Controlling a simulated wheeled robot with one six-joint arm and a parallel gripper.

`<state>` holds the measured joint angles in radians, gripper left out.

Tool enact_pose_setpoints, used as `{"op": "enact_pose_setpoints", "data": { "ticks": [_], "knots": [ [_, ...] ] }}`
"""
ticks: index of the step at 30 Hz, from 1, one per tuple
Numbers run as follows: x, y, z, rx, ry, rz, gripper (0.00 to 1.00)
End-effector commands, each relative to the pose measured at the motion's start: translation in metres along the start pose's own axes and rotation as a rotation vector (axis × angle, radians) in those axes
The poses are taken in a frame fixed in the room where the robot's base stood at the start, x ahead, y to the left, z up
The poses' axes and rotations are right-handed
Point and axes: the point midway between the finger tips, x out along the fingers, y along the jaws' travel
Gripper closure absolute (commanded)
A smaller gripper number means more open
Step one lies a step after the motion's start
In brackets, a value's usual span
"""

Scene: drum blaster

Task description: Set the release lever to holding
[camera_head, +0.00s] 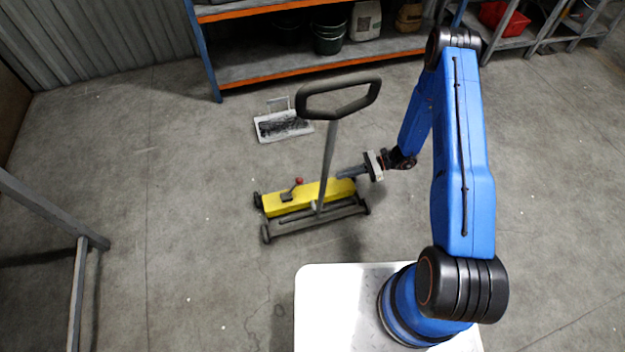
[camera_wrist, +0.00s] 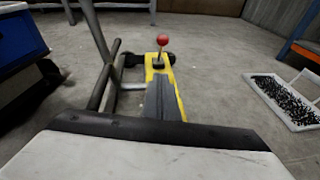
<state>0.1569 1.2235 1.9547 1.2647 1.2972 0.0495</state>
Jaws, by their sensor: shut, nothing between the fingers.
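In the wrist view the red knob (camera_wrist: 163,40) stands on a thin stem straight ahead. My gripper (camera_head: 340,174) is shut and empty, low over the right end of the sweeper, right of the handle and apart from the lever.
A white tray (camera_head: 262,132) with dark bits lies behind the sweeper; it also shows at right in the wrist view (camera_wrist: 257,92). A shelf with orange edges (camera_head: 300,72) stands at the back. A grey metal frame (camera_head: 78,270) is at left. Floor left of the sweeper is clear.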

Motion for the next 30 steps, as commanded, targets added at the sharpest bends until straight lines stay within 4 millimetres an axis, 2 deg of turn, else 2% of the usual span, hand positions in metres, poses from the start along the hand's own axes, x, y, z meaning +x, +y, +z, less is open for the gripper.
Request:
{"op": "enact_pose_setpoints", "data": {
  "ticks": [6,11,26,30],
  "knots": [
    [0.002,0.0,0.0,0.0,0.0,0.001,1.0],
    [0.015,0.001,0.001,0.0,0.001,0.004,1.0],
    [0.1,0.001,0.001,-0.001,0.001,0.004,1.0],
    [0.114,0.001,0.014,-0.003,0.001,0.003,1.0]
  ]
}}
